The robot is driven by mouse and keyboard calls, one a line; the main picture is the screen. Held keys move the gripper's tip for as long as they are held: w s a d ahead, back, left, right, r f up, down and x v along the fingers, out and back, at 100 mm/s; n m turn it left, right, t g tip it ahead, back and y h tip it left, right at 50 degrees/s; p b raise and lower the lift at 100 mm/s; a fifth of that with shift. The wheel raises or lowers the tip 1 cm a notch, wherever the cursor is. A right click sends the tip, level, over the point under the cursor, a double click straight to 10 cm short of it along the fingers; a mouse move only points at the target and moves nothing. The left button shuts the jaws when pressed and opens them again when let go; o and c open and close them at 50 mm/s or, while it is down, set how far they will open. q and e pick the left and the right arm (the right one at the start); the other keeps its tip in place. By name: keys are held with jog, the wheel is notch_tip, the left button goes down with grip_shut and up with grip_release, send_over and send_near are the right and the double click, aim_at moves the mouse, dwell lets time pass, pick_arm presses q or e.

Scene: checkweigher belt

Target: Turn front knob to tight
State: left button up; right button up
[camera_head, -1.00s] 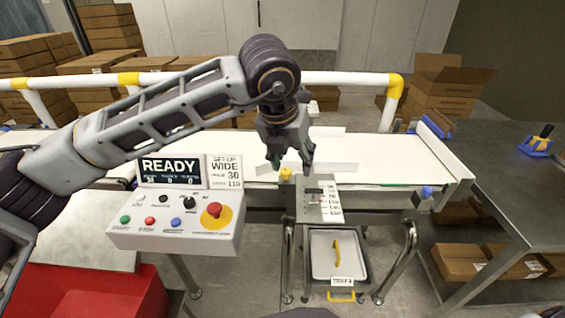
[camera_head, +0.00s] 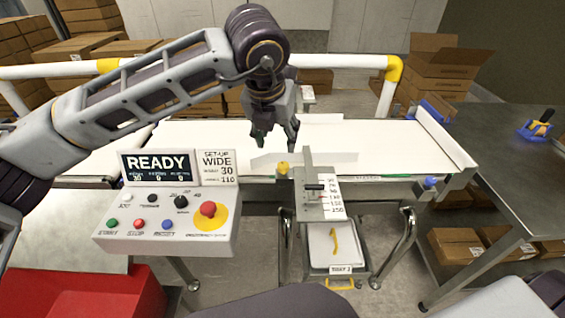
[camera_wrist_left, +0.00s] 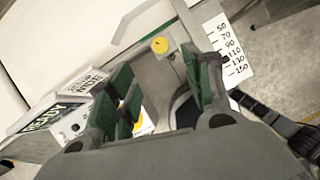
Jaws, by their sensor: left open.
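A small yellow knob (camera_head: 283,168) stands at the near edge of the belt, by the guide rail (camera_head: 320,157) and left of the scale plate (camera_head: 332,208). It also shows as a round yellow cap in the left wrist view (camera_wrist_left: 159,46). My left gripper (camera_head: 276,143) points down over the belt, slightly behind and above the knob in the head view. Its green-padded fingers (camera_wrist_left: 165,85) are apart and empty, with the knob beyond them in the wrist view. The knob's tightness cannot be told. My right gripper is not in view.
A control box (camera_head: 168,217) with a READY screen, a set-up card reading WIDE 30 and 110, and a red stop button (camera_head: 208,209) stands left of the knob. A steel table (camera_head: 510,165) is at right.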

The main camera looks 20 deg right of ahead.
aim_at(283, 165)
pick_arm(q)
jog(key=shift+x, duration=6.85)
jog(key=shift+s, duration=0.15)
jog(key=shift+c, duration=0.2)
jog(key=c, duration=1)
